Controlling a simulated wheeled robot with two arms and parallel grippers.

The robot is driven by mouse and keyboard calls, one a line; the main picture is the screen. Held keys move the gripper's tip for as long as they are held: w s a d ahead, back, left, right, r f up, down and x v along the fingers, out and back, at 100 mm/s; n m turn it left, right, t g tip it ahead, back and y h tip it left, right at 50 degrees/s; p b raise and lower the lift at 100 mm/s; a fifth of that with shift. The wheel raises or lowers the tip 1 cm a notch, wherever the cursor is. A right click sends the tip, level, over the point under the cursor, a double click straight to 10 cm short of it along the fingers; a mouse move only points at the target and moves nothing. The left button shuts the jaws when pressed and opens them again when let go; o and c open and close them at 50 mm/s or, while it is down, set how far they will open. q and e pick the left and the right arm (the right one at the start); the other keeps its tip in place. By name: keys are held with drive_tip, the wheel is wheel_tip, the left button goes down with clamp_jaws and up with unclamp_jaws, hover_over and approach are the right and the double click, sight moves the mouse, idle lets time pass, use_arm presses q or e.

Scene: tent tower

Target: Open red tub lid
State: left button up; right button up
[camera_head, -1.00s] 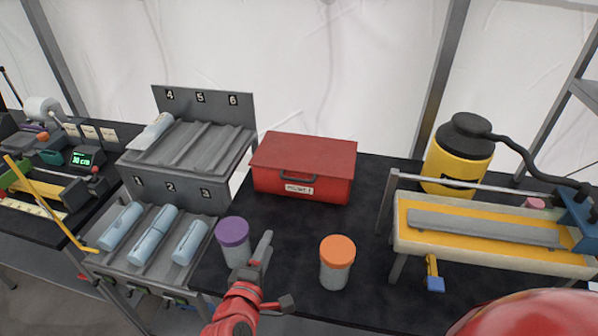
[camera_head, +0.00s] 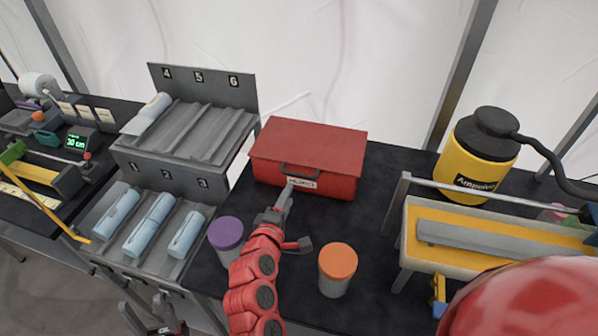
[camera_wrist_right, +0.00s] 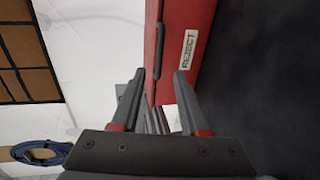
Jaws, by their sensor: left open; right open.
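The red tub (camera_head: 330,183) is a closed box with a flat red lid (camera_head: 310,143), a dark front handle (camera_head: 300,171) and a white label. It stands at the back middle of the dark table. My right gripper (camera_head: 297,217) is open and empty in front of the tub, one finger reaching up near the label. In the right wrist view the tub (camera_wrist_right: 185,45) stands on its side, with the label reading REJECT and the handle (camera_wrist_right: 159,50) just beyond the open fingers (camera_wrist_right: 160,82). My left gripper (camera_head: 143,306) is open at the bottom left, low below the racks.
A purple-lidded jar (camera_head: 226,234) stands left of my right arm and an orange-lidded jar (camera_head: 337,268) right of it. A numbered rack (camera_head: 195,140) with pale blue tubes is at left. A yellow container (camera_head: 475,165) and a tray device (camera_head: 480,230) stand at right.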

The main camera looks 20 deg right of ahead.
sight(299, 175)
drive_tip(key=p+x, duration=0.2)
drive_tip(key=x, duration=0.9)
clamp_jaws()
idle(1.1)
